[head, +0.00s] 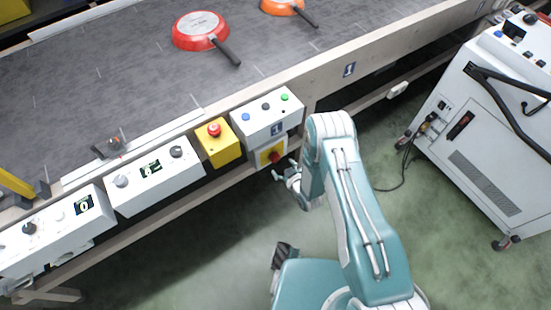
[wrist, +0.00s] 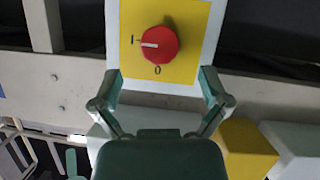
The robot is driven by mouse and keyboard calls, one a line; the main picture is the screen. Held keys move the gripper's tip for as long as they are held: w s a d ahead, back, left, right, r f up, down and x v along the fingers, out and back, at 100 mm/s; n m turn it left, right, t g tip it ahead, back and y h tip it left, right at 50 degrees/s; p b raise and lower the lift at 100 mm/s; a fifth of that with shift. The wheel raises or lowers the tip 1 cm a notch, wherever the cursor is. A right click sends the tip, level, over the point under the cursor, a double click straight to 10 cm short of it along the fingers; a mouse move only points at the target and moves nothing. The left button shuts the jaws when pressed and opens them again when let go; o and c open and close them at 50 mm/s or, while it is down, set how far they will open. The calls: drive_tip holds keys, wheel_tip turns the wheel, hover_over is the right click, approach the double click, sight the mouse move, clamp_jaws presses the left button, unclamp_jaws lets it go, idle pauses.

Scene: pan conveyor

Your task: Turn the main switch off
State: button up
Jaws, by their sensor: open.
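The main switch is a red rotary knob (wrist: 160,44) on a yellow plate (wrist: 190,68) with a white surround. In the wrist view its white pointer line points left, at the "I" mark; an "O" mark is below the knob. In the head view the red knob (head: 275,156) shows on the conveyor's side, below the white button box. My gripper (wrist: 158,76) is open and empty, its two fingers spread either side of the plate's lower part, with the knob centred beyond the fingertips. In the head view my gripper (head: 282,172) is close to the switch, partly hidden by my arm.
A yellow box with a red emergency button (head: 214,130) and a white button box (head: 266,117) sit on the conveyor edge above the switch. White control boxes (head: 155,178) continue left. A white cabinet (head: 480,130) stands right.

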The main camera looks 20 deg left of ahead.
sight(276, 160)
drive_tip(key=x, duration=0.6)
drive_tip(key=shift+a, duration=0.1)
drive_tip(key=c, duration=1.1)
